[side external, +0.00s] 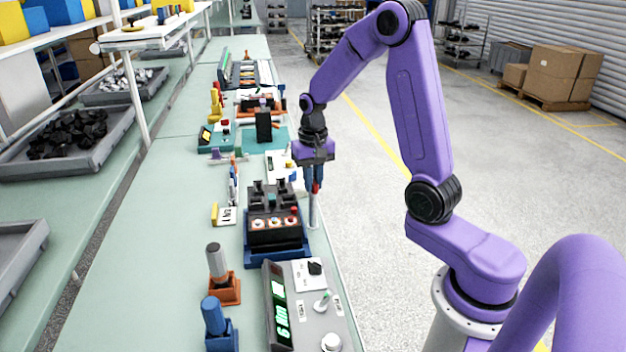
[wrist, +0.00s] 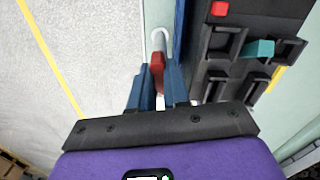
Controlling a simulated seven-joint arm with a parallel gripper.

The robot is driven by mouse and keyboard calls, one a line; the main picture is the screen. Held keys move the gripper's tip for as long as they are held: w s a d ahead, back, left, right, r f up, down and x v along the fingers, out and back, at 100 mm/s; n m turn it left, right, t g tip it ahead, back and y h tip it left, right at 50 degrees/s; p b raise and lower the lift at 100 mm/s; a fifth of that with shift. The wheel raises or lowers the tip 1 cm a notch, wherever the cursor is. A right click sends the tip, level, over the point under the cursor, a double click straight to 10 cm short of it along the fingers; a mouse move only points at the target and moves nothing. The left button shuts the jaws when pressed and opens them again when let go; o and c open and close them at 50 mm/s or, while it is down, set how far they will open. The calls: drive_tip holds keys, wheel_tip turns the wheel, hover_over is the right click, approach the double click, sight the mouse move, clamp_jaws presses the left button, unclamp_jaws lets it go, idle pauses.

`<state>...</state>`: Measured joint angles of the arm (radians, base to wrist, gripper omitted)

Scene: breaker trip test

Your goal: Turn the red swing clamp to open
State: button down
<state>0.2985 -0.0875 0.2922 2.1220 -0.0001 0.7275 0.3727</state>
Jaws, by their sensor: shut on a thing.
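The red swing clamp (wrist: 157,66) shows in the wrist view between the blue fingers of my gripper (wrist: 156,85), which is shut on it. The clamp sits on a pale upright post (wrist: 159,40) beside the black breaker block (wrist: 240,50). In the side view my gripper (side external: 315,185) points down at the bench's right edge, with a bit of the red clamp (side external: 316,188) at its fingertips above the grey post (side external: 314,212). The black breaker block (side external: 273,218) stands in a blue base (side external: 278,246) just left of the post. My fingers hide part of the clamp.
A test panel with a green display (side external: 279,312) lies in front. Orange (side external: 224,291) and blue (side external: 221,335) holders with upright tools stand to its left. More fixtures line the bench behind. The floor right of the bench is open.

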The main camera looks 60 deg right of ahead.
drive_tip(key=shift+m, duration=1.2)
drive_tip(key=c, duration=1.1)
unclamp_jaws()
drive_tip(key=shift+r, duration=0.15)
wheel_tip(320, 180, up, 17)
